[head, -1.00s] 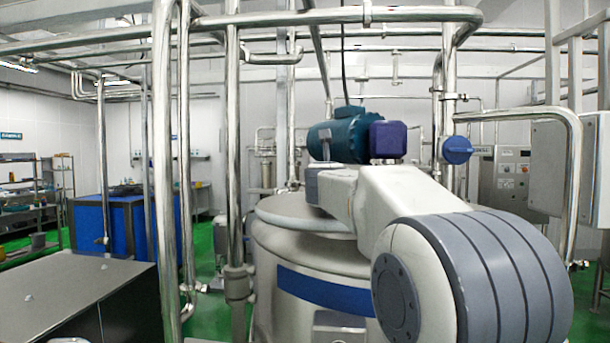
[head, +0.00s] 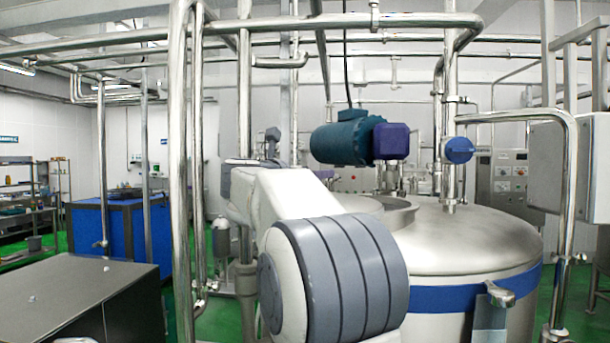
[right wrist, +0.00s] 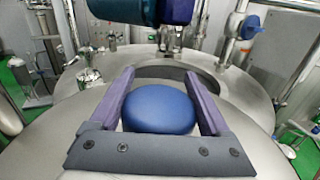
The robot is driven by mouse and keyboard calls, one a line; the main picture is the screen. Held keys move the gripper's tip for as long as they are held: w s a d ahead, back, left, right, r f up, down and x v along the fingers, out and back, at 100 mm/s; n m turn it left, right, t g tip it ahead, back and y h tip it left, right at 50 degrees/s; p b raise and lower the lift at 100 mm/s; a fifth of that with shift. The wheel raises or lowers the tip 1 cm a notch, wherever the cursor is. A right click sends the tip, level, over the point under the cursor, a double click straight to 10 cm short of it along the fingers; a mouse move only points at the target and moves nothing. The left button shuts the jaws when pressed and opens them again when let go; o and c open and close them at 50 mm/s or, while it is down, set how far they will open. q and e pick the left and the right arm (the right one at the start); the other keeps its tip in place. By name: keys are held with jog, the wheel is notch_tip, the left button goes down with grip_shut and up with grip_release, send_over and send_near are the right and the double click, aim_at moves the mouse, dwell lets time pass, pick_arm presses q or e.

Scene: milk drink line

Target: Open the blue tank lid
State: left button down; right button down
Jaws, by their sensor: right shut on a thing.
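In the right wrist view my right gripper (right wrist: 158,75) has its two purple fingers closed on either side of a round blue knob (right wrist: 160,108) of the tank lid. A wide grey steel surface, apparently the lid disc, spreads beneath it. Beyond the fingers the rim of the tank's round opening (right wrist: 180,72) shows, with a dark gap inside. In the head view the steel tank (head: 475,240) with a blue band stands right of centre, its opening's rim (head: 398,214) uncovered. My right arm hides the tank's left part, the lid and the gripper there. My left gripper is not in view.
A teal motor with a purple end (head: 342,142) hangs above the tank. Vertical steel pipes (head: 180,150) stand to the left, and another pipe with a blue valve (head: 459,150) rises behind the tank. A grey cabinet (head: 80,285) is at lower left.

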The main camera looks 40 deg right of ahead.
grip_release()
jog(key=shift+a+f+b, duration=0.2)
jog(key=shift+a+b, duration=0.1)
jog(key=shift+a, duration=0.05)
jog(key=b+v, duration=0.4)
jog(key=v, duration=0.5)
jog(key=shift+s+d+r, duration=0.1)
jog(key=shift+s, duration=0.05)
jog(key=shift+s+a+r, duration=0.1)
jog(key=shift+a, duration=0.3)
